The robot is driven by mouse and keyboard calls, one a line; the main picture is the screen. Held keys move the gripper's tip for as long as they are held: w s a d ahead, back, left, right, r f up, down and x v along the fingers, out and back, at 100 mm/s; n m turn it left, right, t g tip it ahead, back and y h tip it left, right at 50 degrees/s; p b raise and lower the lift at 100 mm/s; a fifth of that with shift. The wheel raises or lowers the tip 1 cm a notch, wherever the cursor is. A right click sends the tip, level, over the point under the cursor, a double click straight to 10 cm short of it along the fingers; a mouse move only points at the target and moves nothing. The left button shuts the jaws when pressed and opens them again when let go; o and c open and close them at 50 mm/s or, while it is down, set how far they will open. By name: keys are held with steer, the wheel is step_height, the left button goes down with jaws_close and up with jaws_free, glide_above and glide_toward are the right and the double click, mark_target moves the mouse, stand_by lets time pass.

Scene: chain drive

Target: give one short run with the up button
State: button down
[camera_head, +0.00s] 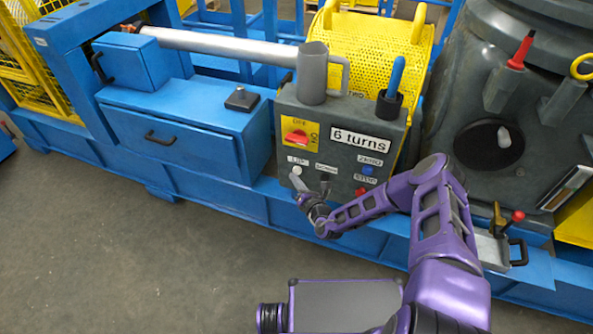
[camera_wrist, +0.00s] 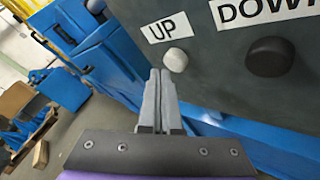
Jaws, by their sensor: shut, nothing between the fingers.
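The grey control box (camera_head: 343,150) stands on the blue frame. Its white up button (camera_head: 297,169) is under the UP label at the lower left, and it also shows in the wrist view (camera_wrist: 176,60). The black down button (camera_wrist: 270,57) is to its right. My gripper (camera_head: 294,180) is shut and empty, with its fingertips at the white button. In the wrist view the shut fingertips (camera_wrist: 160,73) appear just below and left of the button. I cannot tell whether they touch it.
A blue button (camera_head: 367,170) and a red button (camera_head: 361,191) are at the right. A grey mug (camera_head: 312,75) stands on top.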

steer(key=shift+s+a, duration=0.1)
steer(key=shift+s, duration=0.1)
steer(key=shift+s+a+p, duration=0.3)
steer(key=shift+s+p, duration=0.1)
steer(key=shift+s, duration=0.35)
steer(key=shift+s+a+p, duration=0.25)
steer(key=shift+s+p, duration=0.2)
steer(key=shift+s, duration=0.35)
steer(key=shift+s+a+p, duration=0.3)
steer(key=shift+s+p, duration=0.1)
steer(key=shift+s, duration=0.35)
